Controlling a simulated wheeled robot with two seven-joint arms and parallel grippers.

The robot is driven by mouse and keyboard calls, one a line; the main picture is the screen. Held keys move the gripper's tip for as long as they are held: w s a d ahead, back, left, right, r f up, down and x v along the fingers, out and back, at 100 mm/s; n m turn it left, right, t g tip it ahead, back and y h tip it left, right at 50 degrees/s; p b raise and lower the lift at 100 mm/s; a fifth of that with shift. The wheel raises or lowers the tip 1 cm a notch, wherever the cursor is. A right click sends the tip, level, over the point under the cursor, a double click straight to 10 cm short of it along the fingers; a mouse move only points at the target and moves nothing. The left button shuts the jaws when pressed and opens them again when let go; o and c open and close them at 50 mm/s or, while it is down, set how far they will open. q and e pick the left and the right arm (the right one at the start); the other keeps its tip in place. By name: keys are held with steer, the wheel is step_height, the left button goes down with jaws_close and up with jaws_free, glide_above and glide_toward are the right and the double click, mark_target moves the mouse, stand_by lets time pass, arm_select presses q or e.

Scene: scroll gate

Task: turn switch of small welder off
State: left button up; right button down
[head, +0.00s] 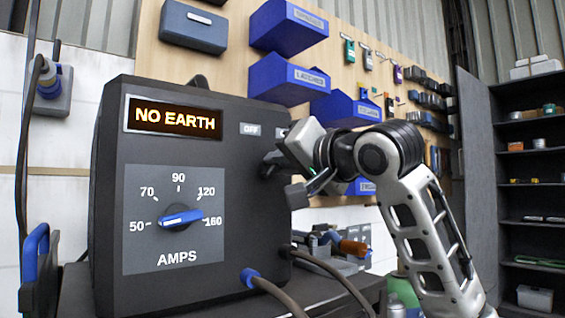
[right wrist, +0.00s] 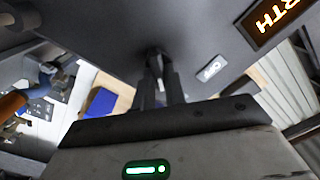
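The small welder (head: 240,230) is a dark box at the left of the head view. My right gripper (head: 272,163) is at the front, below and right of that label. In the right wrist view its fingers (right wrist: 160,78) are close together at a dark round part (right wrist: 154,54), seemingly the switch, mostly hidden by them. My left gripper is out of view.
Cables (head: 275,290) leave the welder's lower front. A blue and black object (head: 38,268) stands at the left edge. Blue bins (head: 288,80) hang on the wooden board behind, and a dark shelf unit (head: 530,180) stands at the right.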

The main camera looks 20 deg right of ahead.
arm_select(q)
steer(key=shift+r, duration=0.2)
arm_select(e)
steer(key=shift+r, duration=0.1)
arm_select(q)
steer(key=shift+p, duration=0.5)
arm_select(e)
steer(key=shift+n, duration=0.4)
arm_select(q)
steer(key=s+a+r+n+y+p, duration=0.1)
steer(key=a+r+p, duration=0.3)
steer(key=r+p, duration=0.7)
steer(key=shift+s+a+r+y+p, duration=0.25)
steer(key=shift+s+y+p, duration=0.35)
steer(key=shift+p, duration=1.9)
arm_select(e)
steer(key=shift+s+a+n, duration=0.1)
steer(key=shift+a+n, duration=0.05)
steer(key=shift+n, duration=2.35)
steer(key=shift+s+a+n, duration=0.1)
steer(key=shift+a+n, duration=0.1)
steer(key=shift+n, duration=2.3)
steer(key=shift+a+n, duration=0.15)
steer(key=shift+n, duration=2.35)
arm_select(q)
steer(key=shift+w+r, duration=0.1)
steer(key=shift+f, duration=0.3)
